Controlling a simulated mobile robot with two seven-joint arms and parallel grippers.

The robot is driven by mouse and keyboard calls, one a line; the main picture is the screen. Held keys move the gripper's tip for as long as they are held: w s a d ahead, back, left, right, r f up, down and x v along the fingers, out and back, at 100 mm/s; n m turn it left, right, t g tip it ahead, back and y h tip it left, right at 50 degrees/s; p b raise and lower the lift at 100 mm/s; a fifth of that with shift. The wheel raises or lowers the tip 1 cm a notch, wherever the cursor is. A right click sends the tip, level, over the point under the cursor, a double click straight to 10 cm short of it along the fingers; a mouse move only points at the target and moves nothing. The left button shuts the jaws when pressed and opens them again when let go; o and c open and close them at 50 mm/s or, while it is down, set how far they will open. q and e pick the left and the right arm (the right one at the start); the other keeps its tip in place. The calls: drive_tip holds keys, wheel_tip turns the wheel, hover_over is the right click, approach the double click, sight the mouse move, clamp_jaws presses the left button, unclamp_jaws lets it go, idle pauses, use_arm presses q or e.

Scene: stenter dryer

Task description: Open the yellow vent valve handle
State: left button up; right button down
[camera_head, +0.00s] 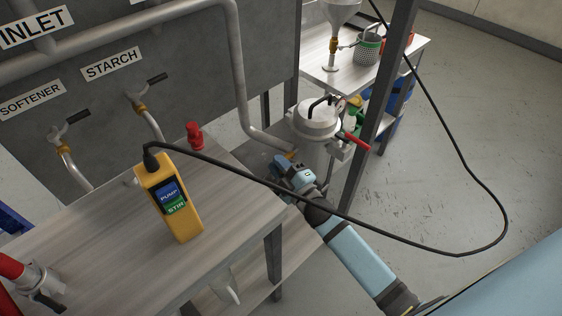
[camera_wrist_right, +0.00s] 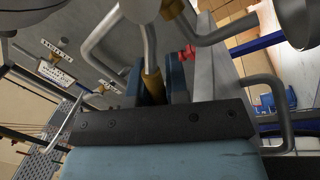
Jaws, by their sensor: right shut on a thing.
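My right gripper (camera_head: 289,164) reaches in from the lower right of the head view, low beside the steel vessel (camera_head: 317,122) with a domed lid. In the right wrist view its two dark blue fingers (camera_wrist_right: 155,87) are shut on a yellow-brown handle piece (camera_wrist_right: 152,85), which sits between them at the end of a grey pipe or stem. In the head view only a small yellow bit (camera_head: 290,154) shows just beyond the fingers; the rest is hidden by the gripper. I cannot tell how far the handle is turned. My left gripper is not in view.
A table (camera_head: 110,235) at the left holds a yellow pump/stir pendant (camera_head: 170,197); its black cable (camera_head: 400,243) loops across my right arm. A red fitting (camera_head: 195,136) stands at the table's back. A grey post (camera_head: 372,120) rises right of the vessel. Open floor lies right.

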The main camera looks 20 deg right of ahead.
drive_tip(key=shift+a+f+n, duration=0.15)
drive_tip(key=shift+f+n, duration=0.05)
drive_tip(key=shift+n, duration=0.3)
drive_tip(key=c, duration=1.1)
unclamp_jaws()
